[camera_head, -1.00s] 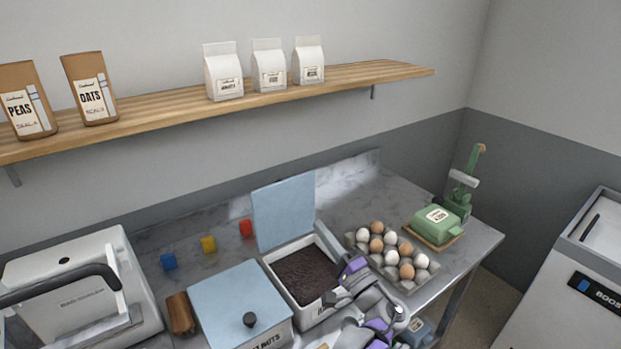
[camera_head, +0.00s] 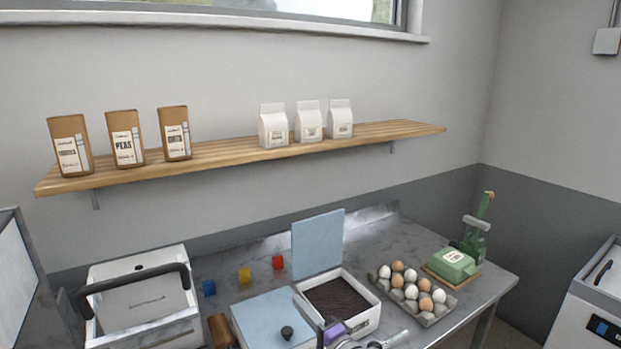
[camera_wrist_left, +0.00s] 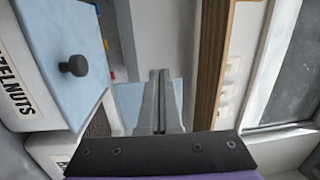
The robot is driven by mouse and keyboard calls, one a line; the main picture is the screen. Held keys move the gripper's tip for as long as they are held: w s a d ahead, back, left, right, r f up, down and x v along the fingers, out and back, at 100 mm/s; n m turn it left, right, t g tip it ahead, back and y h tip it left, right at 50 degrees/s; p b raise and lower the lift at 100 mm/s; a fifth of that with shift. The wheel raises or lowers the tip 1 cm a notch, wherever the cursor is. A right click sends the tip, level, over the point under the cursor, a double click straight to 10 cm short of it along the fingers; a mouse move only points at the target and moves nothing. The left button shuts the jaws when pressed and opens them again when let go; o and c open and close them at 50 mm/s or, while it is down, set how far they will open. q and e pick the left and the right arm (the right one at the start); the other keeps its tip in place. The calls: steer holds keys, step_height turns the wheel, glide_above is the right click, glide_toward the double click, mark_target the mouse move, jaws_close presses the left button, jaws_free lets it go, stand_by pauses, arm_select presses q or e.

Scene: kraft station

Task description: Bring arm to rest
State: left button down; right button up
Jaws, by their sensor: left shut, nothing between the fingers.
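My left gripper (camera_wrist_left: 161,78) is shut and empty, its two fingers pressed together in the left wrist view. In the head view only a purple and grey part of my left arm shows at the bottom edge, in front of the open bin. The gripper is raised clear of the worktop items and touches nothing that I can see. My right gripper is not in view.
An open bin of dark contents (camera_head: 338,300) with a raised blue lid (camera_head: 318,243) stands beside a closed blue-lidded bin (camera_head: 268,322). The wooden shelf (camera_head: 235,152) holds several bags.

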arm_select(q)
steer(key=a+f+g, duration=0.1)
steer(key=a, duration=0.1)
steer(key=s+a+f+n+g, duration=0.1)
steer(key=a, duration=0.2)
steer(key=a+f+g+h, duration=0.1)
steer(key=a, duration=0.2)
steer(key=shift+s+a+f+n, duration=0.1)
steer(key=shift+s+a+n, duration=0.05)
steer(key=shift+n, duration=0.15)
steer(key=s+a+f+n+g+h, duration=0.3)
steer(key=s+a+f+g, duration=0.25)
steer(key=s+a, duration=0.45)
steer(key=s+d+f+n+h, duration=0.1)
steer(key=s+f+n+h, duration=0.2)
steer(key=s, duration=0.5)
steer(key=s+d+f+n+g+h, duration=0.1)
steer(key=s+f+h, duration=0.3)
steer(key=s, duration=0.4)
steer(key=shift+s+d+f+n, duration=0.25)
steer(key=shift+d+f+n, duration=0.1)
steer(key=shift+f+n, duration=0.5)
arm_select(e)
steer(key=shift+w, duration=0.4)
arm_select(q)
steer(key=shift+r, duration=0.1)
